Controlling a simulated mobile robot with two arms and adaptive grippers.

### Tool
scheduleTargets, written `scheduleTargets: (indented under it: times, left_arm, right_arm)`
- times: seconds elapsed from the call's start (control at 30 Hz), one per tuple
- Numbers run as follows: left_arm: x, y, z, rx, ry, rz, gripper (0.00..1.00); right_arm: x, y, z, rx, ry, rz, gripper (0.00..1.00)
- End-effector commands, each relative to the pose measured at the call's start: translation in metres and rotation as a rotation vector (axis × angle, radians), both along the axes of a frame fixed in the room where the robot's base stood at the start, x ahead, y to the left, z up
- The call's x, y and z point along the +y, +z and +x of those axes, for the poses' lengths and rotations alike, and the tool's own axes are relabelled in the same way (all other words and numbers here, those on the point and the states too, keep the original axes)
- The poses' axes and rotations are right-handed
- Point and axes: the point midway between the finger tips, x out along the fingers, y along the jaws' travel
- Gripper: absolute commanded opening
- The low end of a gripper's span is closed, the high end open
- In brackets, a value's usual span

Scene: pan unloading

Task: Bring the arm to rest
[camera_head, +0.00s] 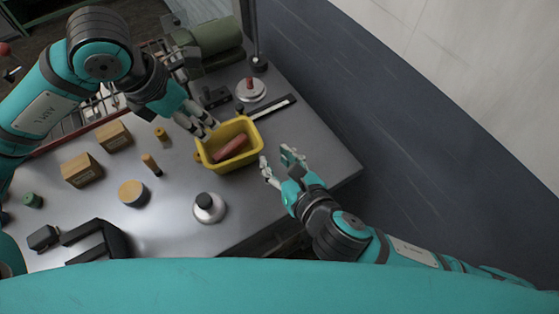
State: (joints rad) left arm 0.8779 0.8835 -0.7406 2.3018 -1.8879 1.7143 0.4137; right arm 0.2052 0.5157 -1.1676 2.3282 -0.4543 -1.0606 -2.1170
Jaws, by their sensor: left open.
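My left gripper (207,128) is open and hangs above the back left edge of a yellow bin (241,162). A reddish-brown block-like object (231,147) lies inside the bin. No object shows between the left fingers. I cannot tell whether the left fingertips touch the rim. My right gripper (276,158) is just right of the bin, with its fingers apart and nothing visible between them. Its fingers look clear of the bin.
On the grey table (177,218) are two cardboard boxes (81,171), a white round item with a black knob (208,207), a black bracket (98,240) and small cylinders. A green roll (215,37) and a post stand behind. Dark floor is clear at right.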

Motion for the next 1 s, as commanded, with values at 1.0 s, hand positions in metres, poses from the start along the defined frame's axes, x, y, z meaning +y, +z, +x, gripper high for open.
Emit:
scheduleTargets:
  times: [1.0]
  left_arm:
    - [0.0, 0.093, 0.0, 0.0, 0.0, 0.0, 0.5]
  right_arm:
    - [-0.004, 0.096, -0.007, 0.0, -0.001, 0.0, 0.33]
